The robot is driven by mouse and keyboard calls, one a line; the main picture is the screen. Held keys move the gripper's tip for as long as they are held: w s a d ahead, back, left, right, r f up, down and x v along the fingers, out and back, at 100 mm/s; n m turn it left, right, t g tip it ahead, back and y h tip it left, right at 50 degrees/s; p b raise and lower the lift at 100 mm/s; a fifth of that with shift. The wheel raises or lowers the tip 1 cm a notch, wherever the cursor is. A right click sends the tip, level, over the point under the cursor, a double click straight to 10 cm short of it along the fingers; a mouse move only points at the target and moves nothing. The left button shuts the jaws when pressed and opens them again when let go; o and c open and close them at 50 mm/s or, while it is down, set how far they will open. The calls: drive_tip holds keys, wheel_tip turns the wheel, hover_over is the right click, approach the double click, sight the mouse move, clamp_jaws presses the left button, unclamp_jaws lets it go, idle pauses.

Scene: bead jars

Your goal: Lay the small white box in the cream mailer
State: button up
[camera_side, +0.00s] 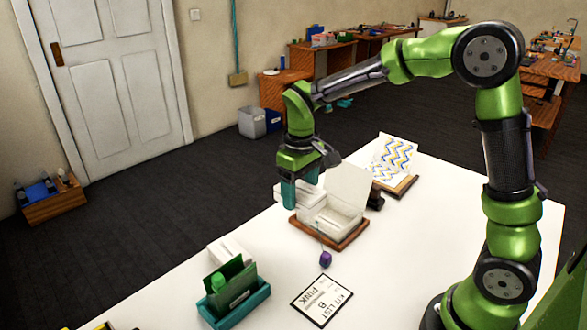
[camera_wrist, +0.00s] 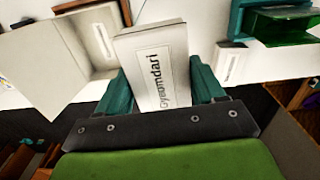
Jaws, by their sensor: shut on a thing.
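My gripper (camera_side: 300,190) has teal fingers and points down at the left side of the mailer. In the wrist view, my gripper (camera_wrist: 161,85) is shut on the small white box (camera_wrist: 152,55), which has a printed "Gyeomdari" label. In the side view the fingers partly hide the held box (camera_side: 309,192). The cream mailer (camera_side: 343,218) stands with its lid raised on a brown wooden tray (camera_side: 343,244). In the wrist view the mailer (camera_wrist: 92,38) is left of the held box. The box appears outside the mailer; its exact height is unclear.
A teal holder (camera_side: 243,306) with a green card stands front left, with white boxes (camera_side: 229,248) behind it. A purple item (camera_side: 325,259) and a kit list card (camera_side: 322,300) lie in front of the tray. A patterned card (camera_side: 393,158) stands behind. The table's right front is clear.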

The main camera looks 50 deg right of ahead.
sight(329, 222)
drive_tip(key=s+d+r, duration=0.4)
drive_tip(key=shift+m, duration=0.4)
drive_tip(key=s+d+f, duration=0.1)
drive_tip(key=s+f, duration=0.3)
drive_tip(key=s+d+f, duration=0.1)
drive_tip(key=s+f, duration=0.3)
drive_tip(key=s+d+f, duration=0.2)
drive_tip(key=s+f, duration=0.1)
drive_tip(key=f, duration=0.1)
drive_tip(key=shift+s+d+f, duration=0.1)
drive_tip(key=shift+s+f, duration=0.1)
drive_tip(key=shift+s, duration=0.2)
drive_tip(key=w+d, duration=0.1)
drive_tip(key=w, duration=0.3)
drive_tip(key=w+d+f, duration=0.1)
drive_tip(key=w, duration=0.4)
drive_tip(key=w+d, duration=0.1)
drive_tip(key=w, duration=0.4)
drive_tip(key=shift+d+f, duration=0.25)
drive_tip(key=shift+f, duration=0.1)
drive_tip(key=shift+c, duration=1)
drive_tip(key=shift+w+d, duration=0.2)
drive_tip(key=shift+w, duration=0.5)
drive_tip(key=shift+w+f, duration=0.15)
drive_tip(key=shift+f, duration=0.75)
drive_tip(key=shift+w+f, duration=0.1)
drive_tip(key=shift+f, duration=0.8)
